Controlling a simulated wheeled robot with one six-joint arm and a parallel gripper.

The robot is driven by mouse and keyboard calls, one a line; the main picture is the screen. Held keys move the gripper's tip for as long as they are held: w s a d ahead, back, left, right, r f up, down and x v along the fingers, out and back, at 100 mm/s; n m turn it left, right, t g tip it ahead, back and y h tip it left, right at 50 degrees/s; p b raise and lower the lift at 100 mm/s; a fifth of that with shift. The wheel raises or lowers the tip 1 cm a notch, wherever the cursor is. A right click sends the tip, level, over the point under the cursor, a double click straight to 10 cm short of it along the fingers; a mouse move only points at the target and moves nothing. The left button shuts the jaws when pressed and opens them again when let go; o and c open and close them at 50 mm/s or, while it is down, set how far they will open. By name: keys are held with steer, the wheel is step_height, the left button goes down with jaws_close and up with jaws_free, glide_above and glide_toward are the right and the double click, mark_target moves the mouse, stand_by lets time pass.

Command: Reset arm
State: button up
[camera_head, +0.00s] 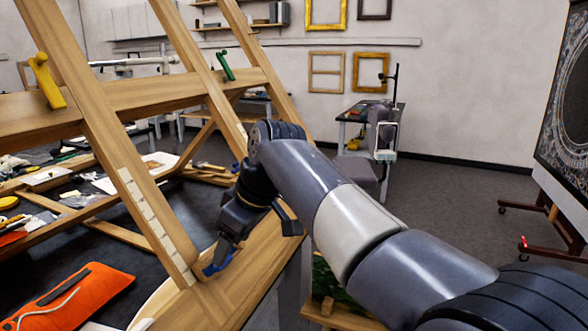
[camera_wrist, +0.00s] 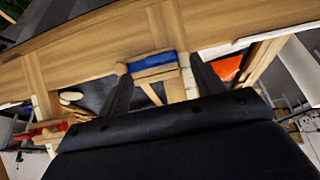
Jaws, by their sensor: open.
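My arm reaches from the lower right to the wooden frame. My gripper (camera_head: 256,244) hangs over the frame's lower wooden ledge (camera_head: 245,272). In the wrist view my gripper (camera_wrist: 163,76) has its two dark fingers spread apart, with nothing clamped between them. A small blue piece (camera_head: 218,264) sits at the ledge beside one finger. It also shows in the wrist view (camera_wrist: 152,62), beyond the gap between the fingers. I cannot tell whether a finger touches it.
The slanted wooden frame (camera_head: 130,95) fills the left, with a yellow clamp (camera_head: 45,82) and a green clamp (camera_head: 226,66) on its upper rail. An orange pouch (camera_head: 72,300) lies on the dark surface. A wheeled stand (camera_head: 565,200) is at right. Grey floor (camera_head: 450,190) is open between.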

steer(key=x, duration=0.4)
steer(key=shift+w+a+f, duration=0.1)
steer(key=shift+a+f, duration=0.05)
steer(key=shift+f, duration=0.15)
